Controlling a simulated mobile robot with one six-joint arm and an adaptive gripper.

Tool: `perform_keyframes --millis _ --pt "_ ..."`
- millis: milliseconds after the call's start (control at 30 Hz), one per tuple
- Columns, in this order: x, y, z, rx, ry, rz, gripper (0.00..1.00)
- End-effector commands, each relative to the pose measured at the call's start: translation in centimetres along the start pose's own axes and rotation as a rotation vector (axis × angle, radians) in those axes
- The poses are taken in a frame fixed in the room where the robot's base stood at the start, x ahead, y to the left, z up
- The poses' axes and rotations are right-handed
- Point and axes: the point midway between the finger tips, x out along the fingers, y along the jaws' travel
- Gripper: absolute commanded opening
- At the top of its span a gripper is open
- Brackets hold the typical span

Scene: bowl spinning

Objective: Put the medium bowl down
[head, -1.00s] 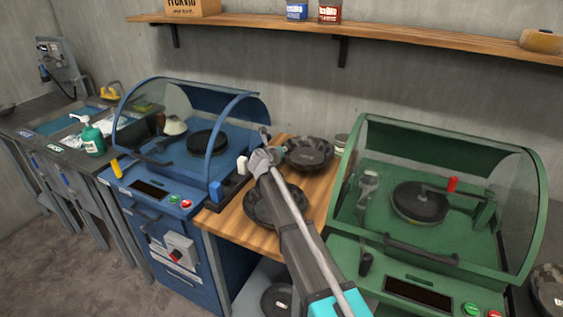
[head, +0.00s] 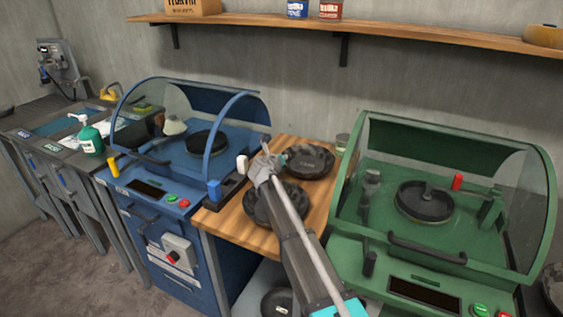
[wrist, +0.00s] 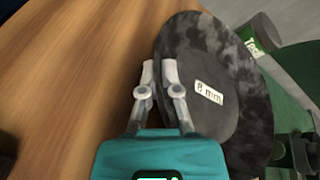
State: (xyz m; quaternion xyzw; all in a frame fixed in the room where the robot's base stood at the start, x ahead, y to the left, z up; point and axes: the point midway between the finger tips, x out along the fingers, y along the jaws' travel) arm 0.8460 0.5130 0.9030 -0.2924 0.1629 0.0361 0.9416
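The medium bowl (head: 308,161) is dark and round, at the back of the wooden counter (head: 238,211). In the wrist view the dark bowl (wrist: 205,100), with mottled edge and "8 mm" label, lies just right of my fingers. My gripper (wrist: 158,72) has its fingers close together at the bowl's left rim, one on each side, and looks shut on it. In the head view my gripper (head: 277,160) reaches the bowl's left edge. The bowl is low over or on the counter; I cannot tell whether it touches.
Another dark bowl (head: 272,206) sits nearer on the counter, below my arm. The blue machine (head: 180,165) is left and the green machine (head: 440,262) right. Bare wood shows at the counter's front left.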

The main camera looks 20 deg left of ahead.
Motion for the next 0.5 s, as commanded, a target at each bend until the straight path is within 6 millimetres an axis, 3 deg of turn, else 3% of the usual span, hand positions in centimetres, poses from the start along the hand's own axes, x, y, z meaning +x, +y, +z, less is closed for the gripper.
perform_keyframes --millis 400,500 --pt "0.15 0.13 -0.29 -0.001 0.000 -0.001 0.00" --pt "0.12 0.06 -0.21 0.000 0.001 -0.001 0.20"
